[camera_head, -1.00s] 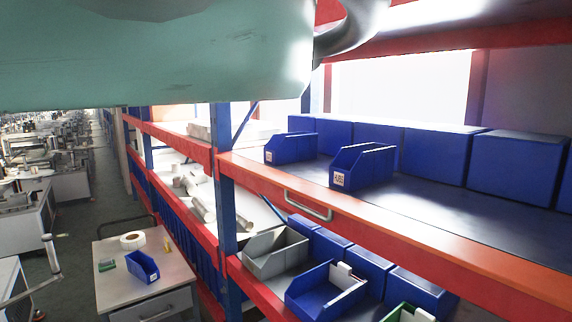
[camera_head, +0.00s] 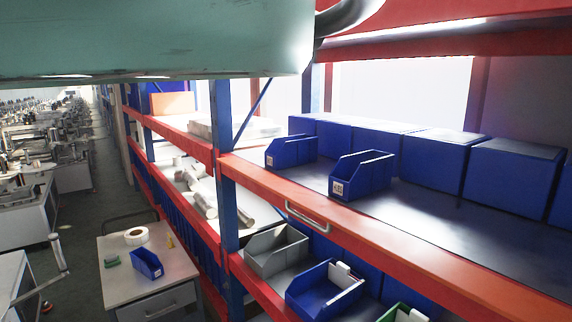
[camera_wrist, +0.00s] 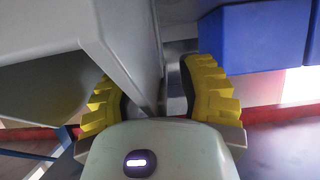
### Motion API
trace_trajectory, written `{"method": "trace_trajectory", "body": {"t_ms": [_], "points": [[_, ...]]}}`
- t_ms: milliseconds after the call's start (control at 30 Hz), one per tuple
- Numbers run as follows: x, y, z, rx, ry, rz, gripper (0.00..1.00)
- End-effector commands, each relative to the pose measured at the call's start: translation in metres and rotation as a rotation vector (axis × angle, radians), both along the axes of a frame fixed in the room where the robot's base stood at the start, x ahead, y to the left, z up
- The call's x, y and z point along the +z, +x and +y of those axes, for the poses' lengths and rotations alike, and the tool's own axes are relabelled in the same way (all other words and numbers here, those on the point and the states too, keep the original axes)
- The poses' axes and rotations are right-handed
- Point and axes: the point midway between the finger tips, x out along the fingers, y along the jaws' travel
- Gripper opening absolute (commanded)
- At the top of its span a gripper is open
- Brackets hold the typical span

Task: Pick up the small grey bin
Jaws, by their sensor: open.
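The small grey bin (camera_head: 268,262) stands on the lower shelf in the head view, at its left end beside the blue post, open at the top. In the wrist view a large grey surface, which looks like the bin (camera_wrist: 125,35), fills the upper left. Its narrow end reaches down between the yellow fingers of my gripper (camera_wrist: 160,95). The fingers are apart, one on each side of it. I cannot tell whether they touch it. My gripper does not show in the head view.
A blue bin (camera_head: 318,297) stands right of the grey bin, and a green bin (camera_head: 398,313) is farther right. The orange beam of the upper shelf (camera_head: 385,243) runs above them. A small table (camera_head: 183,262) with a blue bin stands at the left.

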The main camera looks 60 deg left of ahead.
Motion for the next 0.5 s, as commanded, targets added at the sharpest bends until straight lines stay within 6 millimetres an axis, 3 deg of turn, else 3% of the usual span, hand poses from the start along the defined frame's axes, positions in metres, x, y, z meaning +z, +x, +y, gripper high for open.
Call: {"method": "trace_trajectory", "body": {"t_ms": [67, 500], "points": [[0.0000, -0.0001, -0.0001, 0.000, 0.000, 0.000, 0.42], [0.0003, -0.0006, -0.0011, -0.002, 0.000, 0.000, 0.00]]}}
